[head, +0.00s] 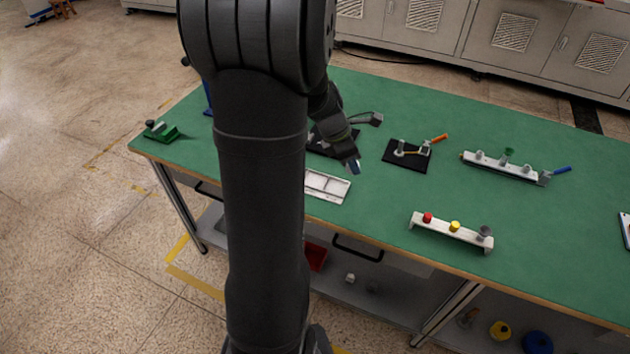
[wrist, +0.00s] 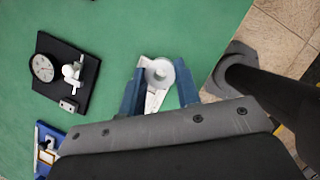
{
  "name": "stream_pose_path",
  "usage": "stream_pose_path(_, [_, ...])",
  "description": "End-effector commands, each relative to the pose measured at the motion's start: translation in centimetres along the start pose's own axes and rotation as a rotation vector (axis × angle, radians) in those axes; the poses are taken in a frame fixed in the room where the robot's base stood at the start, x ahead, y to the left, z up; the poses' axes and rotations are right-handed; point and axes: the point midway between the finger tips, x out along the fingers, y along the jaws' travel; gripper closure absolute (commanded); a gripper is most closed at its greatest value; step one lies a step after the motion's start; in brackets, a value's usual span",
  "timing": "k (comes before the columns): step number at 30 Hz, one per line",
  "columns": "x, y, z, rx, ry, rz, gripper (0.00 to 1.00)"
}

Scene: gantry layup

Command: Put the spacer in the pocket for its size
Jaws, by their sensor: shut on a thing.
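My gripper (wrist: 161,84) is shut on a pale grey, round spacer (wrist: 159,72), which sits between its blue fingertips in the wrist view. In the head view my gripper (head: 354,166) is over the table, just above and right of a white pocketed tray (head: 347,187). The spacer cannot be made out in the head view. In the wrist view, part of a white piece, apparently the tray (wrist: 151,104), shows behind the spacer. My arm hides the tray's left part in the head view, so I cannot tell its pocket sizes.
A black plate with a clamp (head: 407,155) lies right of my gripper. A rack with red and yellow knobs (head: 451,230) stands near the front edge, and another white rack (head: 500,167) farther back. A dial gauge (wrist: 43,68) shows in the wrist view. Green table (head: 390,195) is clear between.

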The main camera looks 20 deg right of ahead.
Motion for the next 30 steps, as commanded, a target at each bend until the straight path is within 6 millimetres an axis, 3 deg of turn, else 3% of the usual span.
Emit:
stream_pose_path(5, [0.3, 0.2, -1.4, -0.020, 0.002, 0.008, 0.96])
stream_pose_path(19, [3.4, 7.7, -9.0, -0.018, 0.001, 0.006, 0.96])
stream_pose_path(26, [4.2, 8.4, -10.0, -0.016, 0.001, 0.005, 0.96])
stream_pose_path(30, [6.0, 8.4, -10.7, -0.017, 0.002, 0.003, 0.96])
